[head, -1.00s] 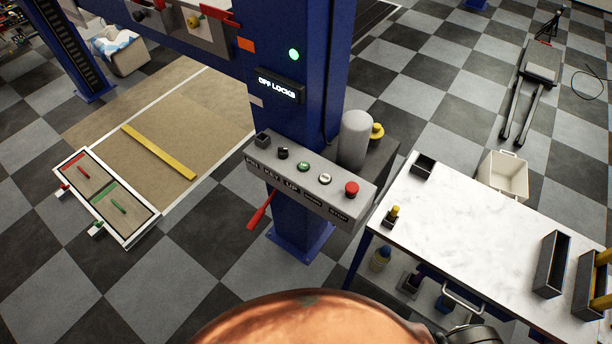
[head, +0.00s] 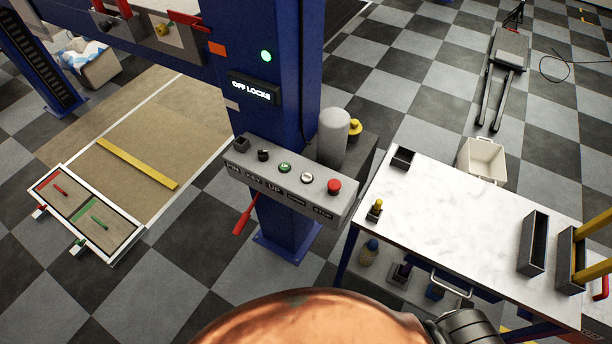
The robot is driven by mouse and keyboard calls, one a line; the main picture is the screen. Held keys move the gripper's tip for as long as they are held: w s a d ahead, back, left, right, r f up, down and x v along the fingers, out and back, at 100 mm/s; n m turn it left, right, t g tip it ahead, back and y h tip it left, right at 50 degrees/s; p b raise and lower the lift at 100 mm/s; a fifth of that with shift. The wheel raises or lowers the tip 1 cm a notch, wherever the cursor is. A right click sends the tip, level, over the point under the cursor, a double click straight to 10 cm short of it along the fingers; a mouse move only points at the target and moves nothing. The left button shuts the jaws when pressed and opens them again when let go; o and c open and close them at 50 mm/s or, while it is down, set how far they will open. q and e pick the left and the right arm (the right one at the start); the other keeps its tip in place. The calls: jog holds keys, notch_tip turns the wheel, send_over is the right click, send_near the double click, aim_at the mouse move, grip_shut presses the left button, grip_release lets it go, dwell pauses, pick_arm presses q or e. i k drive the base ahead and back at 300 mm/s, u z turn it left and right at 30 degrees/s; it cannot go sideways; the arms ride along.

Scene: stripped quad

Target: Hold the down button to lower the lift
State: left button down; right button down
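The lift's control box (head: 290,183) is grey and fixed to the blue lift column (head: 285,85). Its top carries a dark knob, a green button (head: 285,168) above the label "UP", a white button (head: 307,178) and a red button (head: 333,187) above "STOP". Neither gripper is in view. A copper-coloured rounded part of my own arm or body fills the bottom centre.
A white-topped workbench (head: 460,205) with small bins stands right of the column. A red lever (head: 243,217) juts out below the box. A white bin (head: 482,160) sits on the checkered floor behind the bench. A framed tray (head: 88,213) lies at left.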

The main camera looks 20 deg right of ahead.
aim_at(307, 177)
jog(key=u, duration=1.7)
jog(key=i, duration=1.65)
jog(key=z, duration=2.8)
